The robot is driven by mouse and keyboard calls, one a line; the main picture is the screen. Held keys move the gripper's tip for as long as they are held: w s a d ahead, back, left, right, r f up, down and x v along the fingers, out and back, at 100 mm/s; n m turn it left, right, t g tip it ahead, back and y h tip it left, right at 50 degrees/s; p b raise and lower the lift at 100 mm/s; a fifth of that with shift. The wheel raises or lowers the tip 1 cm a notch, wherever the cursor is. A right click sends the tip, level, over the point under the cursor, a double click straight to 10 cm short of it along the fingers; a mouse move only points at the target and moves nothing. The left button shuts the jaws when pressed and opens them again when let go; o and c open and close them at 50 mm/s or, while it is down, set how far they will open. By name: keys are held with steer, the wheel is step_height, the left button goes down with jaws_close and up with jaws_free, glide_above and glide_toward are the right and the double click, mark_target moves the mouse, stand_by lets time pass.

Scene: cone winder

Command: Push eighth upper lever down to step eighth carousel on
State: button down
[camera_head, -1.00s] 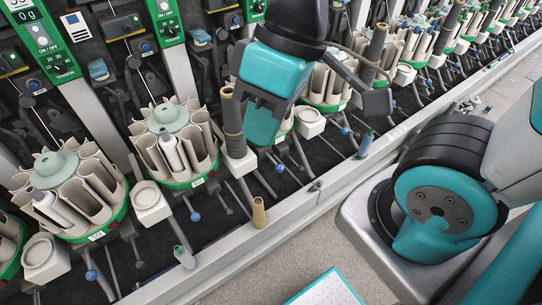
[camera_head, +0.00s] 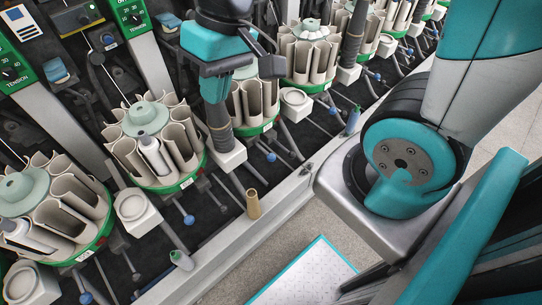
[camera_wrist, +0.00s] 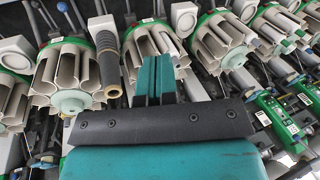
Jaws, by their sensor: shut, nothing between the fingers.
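Several carousels stand in a row, each a ring of cream pockets on a green base. One carousel (camera_head: 165,150) shows whole left of my gripper (camera_head: 215,92); another (camera_head: 258,100) is partly behind it. My gripper's teal fingers point down in the head view. In the wrist view the fingers (camera_wrist: 153,70) are together and empty, in front of a carousel (camera_wrist: 150,42). Blue-tipped levers show above the carousels, one (camera_head: 58,70) at upper left. Other blue-knobbed levers (camera_head: 189,219) stick out below. I cannot tell which lever is the eighth. No finger contact with a lever is visible.
A dark tube (camera_head: 219,125) stands upright close to my gripper. Green tension panels (camera_head: 128,15) rise on sloping posts. A tan cone (camera_head: 253,204) stands near the machine's front rail (camera_head: 225,240). A white teal-edged board (camera_head: 305,275) lies over the grey floor.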

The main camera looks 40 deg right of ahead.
steer(key=w+d+f+m+b, duration=0.1)
steer(key=w+d+f+m, duration=0.5)
steer(key=f, duration=0.4)
steer(key=m+h+b, duration=0.2)
steer(key=m+h, duration=0.1)
steer(key=m, duration=0.5)
glide_toward(271, 155)
steer(key=shift+w+d+f+g, duration=0.15)
steer(key=shift+w+f+g, duration=0.1)
steer(key=shift+w+g, duration=0.15)
steer(key=shift+n, duration=0.3)
steer(key=f+b, duration=0.6)
steer(key=f, duration=0.1)
steer(key=shift+s+a, duration=0.25)
steer(key=shift+a, duration=0.1)
steer(key=shift+f, duration=0.1)
